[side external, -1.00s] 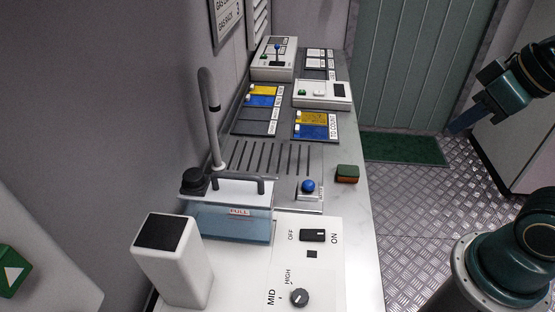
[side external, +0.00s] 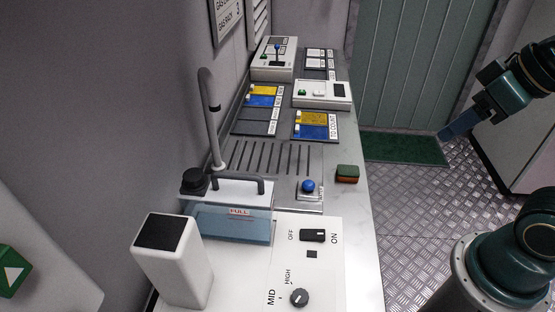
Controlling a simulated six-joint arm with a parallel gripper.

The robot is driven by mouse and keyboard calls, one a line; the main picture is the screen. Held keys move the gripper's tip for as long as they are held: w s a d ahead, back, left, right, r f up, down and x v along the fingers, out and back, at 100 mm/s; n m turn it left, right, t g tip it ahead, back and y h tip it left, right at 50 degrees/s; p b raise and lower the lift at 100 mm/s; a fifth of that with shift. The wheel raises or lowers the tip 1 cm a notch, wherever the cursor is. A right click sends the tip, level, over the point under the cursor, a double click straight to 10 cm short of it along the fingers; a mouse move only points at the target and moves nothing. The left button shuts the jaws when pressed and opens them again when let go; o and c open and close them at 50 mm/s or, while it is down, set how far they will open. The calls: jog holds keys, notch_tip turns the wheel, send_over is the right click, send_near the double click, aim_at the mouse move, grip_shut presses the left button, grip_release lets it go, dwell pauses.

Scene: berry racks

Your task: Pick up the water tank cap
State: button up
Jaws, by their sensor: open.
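The water tank (side external: 228,227) is a blue-grey see-through box with a FULL mark and a dark handle on top, at the near left of the counter. Its round black cap (side external: 194,181) sits on the tank's back left corner, beside the foot of the tap. My gripper (side external: 446,135) is at the upper right, over the floor and well away from the tank and cap. Its blue-grey fingers point down and left. It is open and nothing shows in it.
A grey curved tap (side external: 212,120) rises beside the cap. A white block with a black top (side external: 172,260) stands in front of the tank. A blue button (side external: 308,187), a sponge (side external: 347,173) and a switch panel (side external: 305,250) are to the right. The drain slots (side external: 268,159) are clear.

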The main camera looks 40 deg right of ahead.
jog(key=w+a+r+n+g+y, duration=0.1)
jog(key=w+a+r+n, duration=0.1)
jog(key=w+a+n, duration=0.3)
jog(key=w+a+r+n+y, duration=0.1)
jog(key=w+a+r+y, duration=0.1)
jog(key=w+a+r, duration=0.3)
jog(key=w+a+n+g+y, duration=0.1)
jog(key=w+a+n, duration=0.2)
jog(key=w, duration=0.4)
jog(key=w+a+f+n+g+y, duration=0.2)
jog(key=w+a+f+n, duration=0.4)
jog(key=a, duration=0.8)
jog(key=w+n+g, duration=0.1)
jog(key=w+n, duration=0.2)
jog(key=w, duration=0.1)
jog(key=shift+w+g, duration=0.3)
send_near(195, 180)
jog(key=shift+w+a+f, duration=0.2)
jog(key=shift+a+f, duration=0.05)
jog(key=shift+f, duration=0.25)
jog(key=shift+w+a+f, duration=0.2)
jog(key=shift+w+f, duration=0.05)
jog(key=shift+f, duration=0.2)
jog(key=shift+w+a+f, duration=0.2)
jog(key=shift+a+f, duration=0.05)
jog(key=shift+f, duration=0.25)
